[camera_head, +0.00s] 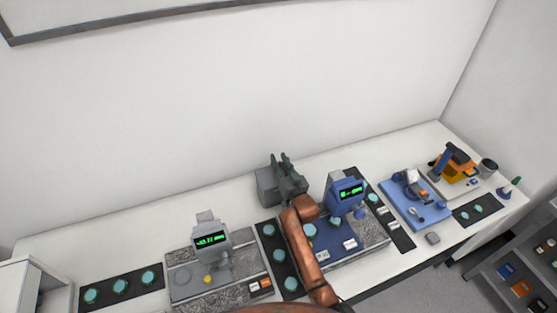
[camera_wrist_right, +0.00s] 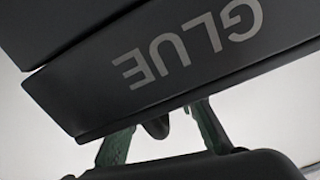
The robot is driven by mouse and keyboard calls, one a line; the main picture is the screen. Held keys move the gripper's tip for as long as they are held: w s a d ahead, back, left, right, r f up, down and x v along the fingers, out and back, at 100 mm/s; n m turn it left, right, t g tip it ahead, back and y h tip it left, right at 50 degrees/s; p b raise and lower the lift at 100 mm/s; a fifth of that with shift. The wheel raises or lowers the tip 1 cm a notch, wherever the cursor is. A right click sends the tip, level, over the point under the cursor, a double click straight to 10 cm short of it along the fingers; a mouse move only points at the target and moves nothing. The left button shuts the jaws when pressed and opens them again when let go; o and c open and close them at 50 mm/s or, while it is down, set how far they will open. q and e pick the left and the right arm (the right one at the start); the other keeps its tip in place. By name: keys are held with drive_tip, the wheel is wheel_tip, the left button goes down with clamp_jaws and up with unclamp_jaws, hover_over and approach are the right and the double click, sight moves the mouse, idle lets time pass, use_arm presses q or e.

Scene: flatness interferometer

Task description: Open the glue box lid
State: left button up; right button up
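The glue box (camera_head: 267,189) is a dark grey box at the back of the table, near the wall, left of my right gripper. In the right wrist view its dark face (camera_wrist_right: 160,85) fills the top, with "GLUE" upside down and a seam along one edge. My right gripper (camera_head: 284,160) is at the box's right side, reaching over the table. In the wrist view its two green fingers (camera_wrist_right: 163,135) stand apart, with a small dark rounded part between them; whether they touch it is unclear. The lid appears shut. My left gripper is not in view.
A gauge with a green display (camera_head: 345,192) stands just right of my right arm, on a blue plate. Another gauge (camera_head: 210,242) stands on a granite slab at left. Black strips with teal discs (camera_head: 121,286) lie around. The back-left tabletop is clear.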

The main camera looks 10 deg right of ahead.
drive_tip(key=shift+w+a, duration=0.15)
drive_tip(key=shift+w, duration=0.1)
clamp_jaws()
idle(0.7)
